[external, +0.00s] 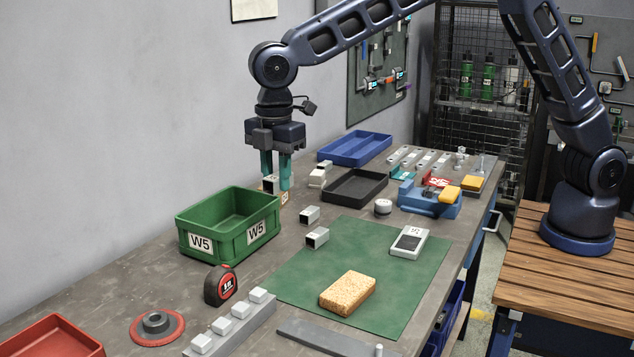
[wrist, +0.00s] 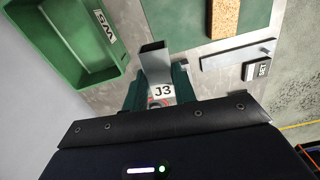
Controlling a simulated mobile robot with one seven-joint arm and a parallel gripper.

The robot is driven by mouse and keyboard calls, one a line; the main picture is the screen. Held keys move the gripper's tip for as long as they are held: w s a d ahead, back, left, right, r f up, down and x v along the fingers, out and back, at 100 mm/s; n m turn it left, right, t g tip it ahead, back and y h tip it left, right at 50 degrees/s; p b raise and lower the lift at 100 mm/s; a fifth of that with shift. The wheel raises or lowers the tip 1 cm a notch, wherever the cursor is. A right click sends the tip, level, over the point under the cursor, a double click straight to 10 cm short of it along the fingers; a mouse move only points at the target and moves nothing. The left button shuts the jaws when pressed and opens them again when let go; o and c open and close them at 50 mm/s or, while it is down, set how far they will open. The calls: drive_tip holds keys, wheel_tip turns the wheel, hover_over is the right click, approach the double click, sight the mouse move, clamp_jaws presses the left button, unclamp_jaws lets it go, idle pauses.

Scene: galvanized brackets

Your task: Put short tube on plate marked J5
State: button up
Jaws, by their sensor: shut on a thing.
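My gripper (external: 276,184) points straight down beside the green crate's far end, its teal fingers shut on a short grey square tube (external: 270,185). In the wrist view the tube (wrist: 156,65) lies between the fingers (wrist: 159,88), with its open end pointing away from the wrist. A white patch marked J3 (wrist: 163,92) shows at the tube's near end; I cannot tell whether it is on the tube or on a plate below. A small tan piece (external: 284,197) shows by the fingertips. I cannot read a J5 mark in either view.
A green crate marked W5 (external: 228,228) stands left of my gripper. Two loose square tubes (external: 309,215) lie to the right, by the green mat (external: 300,290). A black tray (external: 355,187) and blue tray (external: 354,148) stand behind. The mat's middle is mostly clear.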

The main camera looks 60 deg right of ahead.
drive_tip(key=s+d+r, duration=0.3)
drive_tip(key=s+d, duration=0.5)
drive_tip(key=d, duration=0.5)
drive_tip(key=n, duration=0.1)
hover_over(410, 239)
drive_tip(key=f, duration=0.2)
wheel_tip(410, 239, down, 19)
drive_tip(key=shift+r, duration=0.1)
drive_tip(key=o, duration=1)
drive_tip(key=shift+f, duration=0.2)
drive_tip(key=shift+r, duration=0.1)
